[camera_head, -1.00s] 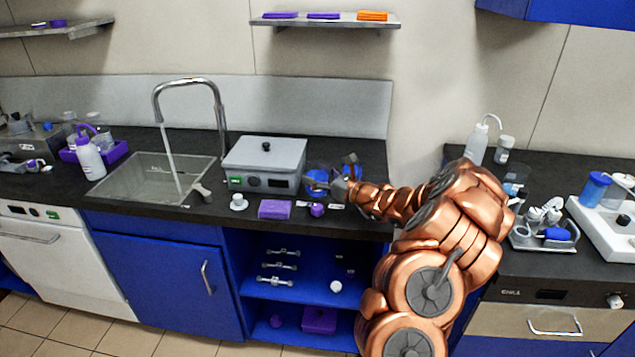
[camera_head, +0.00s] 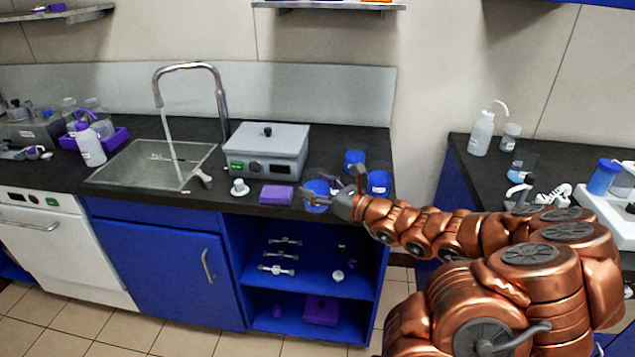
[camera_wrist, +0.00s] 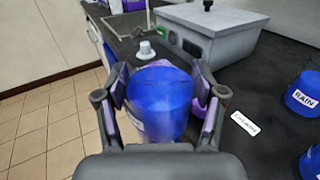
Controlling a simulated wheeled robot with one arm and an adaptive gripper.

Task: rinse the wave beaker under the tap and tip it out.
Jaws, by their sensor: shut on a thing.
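My gripper (camera_head: 335,194) is shut on a blue beaker (camera_head: 316,197) near the counter's front edge. In the wrist view the beaker (camera_wrist: 160,101) fills the space between the two fingers; only a sliver of its pale label shows, so I cannot read its name. I cannot tell whether it is clear of the counter. The tap (camera_head: 190,68) arches over the sink (camera_head: 118,168) at the left, and water runs from its spout into the basin.
A grey box unit (camera_head: 267,150) stands between sink and beaker. A purple block (camera_head: 277,195) and small white item (camera_head: 239,187) lie before it. Two other blue beakers (camera_head: 355,161) (camera_head: 379,183) stand to the right; one reads RAIN in the wrist view (camera_wrist: 304,93).

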